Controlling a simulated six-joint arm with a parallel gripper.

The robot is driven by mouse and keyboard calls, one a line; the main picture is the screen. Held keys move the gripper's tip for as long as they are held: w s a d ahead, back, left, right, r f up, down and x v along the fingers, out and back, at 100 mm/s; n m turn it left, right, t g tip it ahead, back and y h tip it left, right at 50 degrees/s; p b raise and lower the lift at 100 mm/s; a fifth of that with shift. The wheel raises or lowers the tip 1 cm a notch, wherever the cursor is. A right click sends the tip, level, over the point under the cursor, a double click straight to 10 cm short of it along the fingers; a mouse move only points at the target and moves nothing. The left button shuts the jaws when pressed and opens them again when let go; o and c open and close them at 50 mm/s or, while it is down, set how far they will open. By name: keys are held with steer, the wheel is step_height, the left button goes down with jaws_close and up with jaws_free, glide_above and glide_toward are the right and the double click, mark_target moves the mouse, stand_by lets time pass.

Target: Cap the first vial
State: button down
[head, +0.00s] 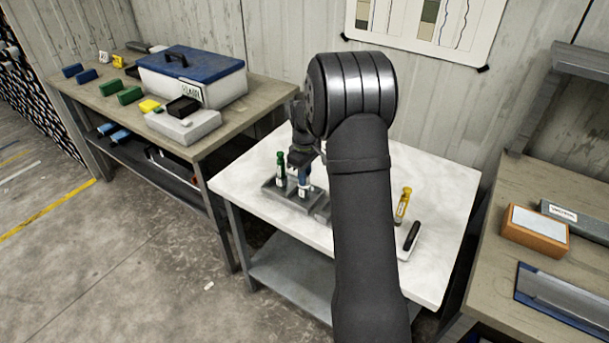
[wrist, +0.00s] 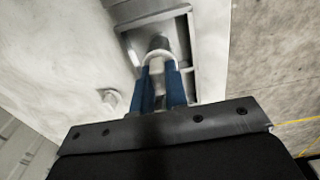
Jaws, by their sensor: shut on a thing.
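My gripper (head: 304,172) points down over a small grey rack (head: 313,207) on the white table. Its blue fingers (wrist: 160,80) are shut on a pale, rounded piece (wrist: 157,65) between them. I cannot tell whether this piece is a cap or the vial's own top. Directly below the fingers in the head view, a white-labelled vial (head: 304,190) stands in the rack. A green-topped vial (head: 281,168) stands upright in the rack to its left. The rack's recessed end also shows in the wrist view (wrist: 189,50). A yellow vial (head: 403,204) stands farther right on the table.
A black item (head: 411,236) lies on a pale pad near the table's right side. My arm hides the table's middle. A bench at the left holds a blue-lidded box (head: 192,75) and coloured blocks; a bench at the right holds an orange-sided block (head: 536,231).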

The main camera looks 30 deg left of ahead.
steer(key=c, duration=0.9)
jaws_free()
steer(key=shift+r, duration=3.5)
jaws_close()
